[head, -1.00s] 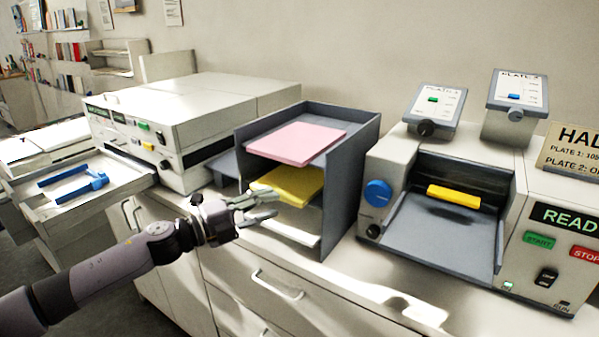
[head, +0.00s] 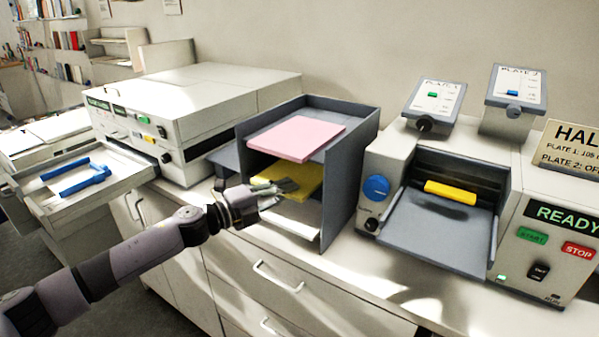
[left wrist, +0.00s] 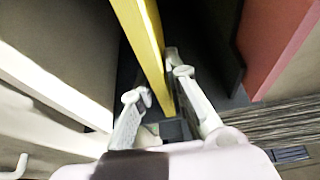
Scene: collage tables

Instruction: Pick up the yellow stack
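The yellow stack (head: 297,176) lies flat on the middle shelf of a grey tray rack (head: 345,185) in the head view. My left gripper (head: 284,190) is at the front edge of that shelf, covering part of the stack. In the left wrist view the yellow stack (left wrist: 146,45) shows as a slanted band reaching between the two fingers of my left gripper (left wrist: 160,90). The fingers are apart. The right finger is close to the stack, and a dark gap shows on the left finger's side; contact cannot be told. My right gripper is not in view.
A pink stack (head: 297,138) lies on the shelf above, and a white stack (head: 292,217) below. Right of the rack stands a plate machine (head: 440,232) with a yellow bar; left is a white machine (head: 185,108). A blue tool lies in a tray at far left.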

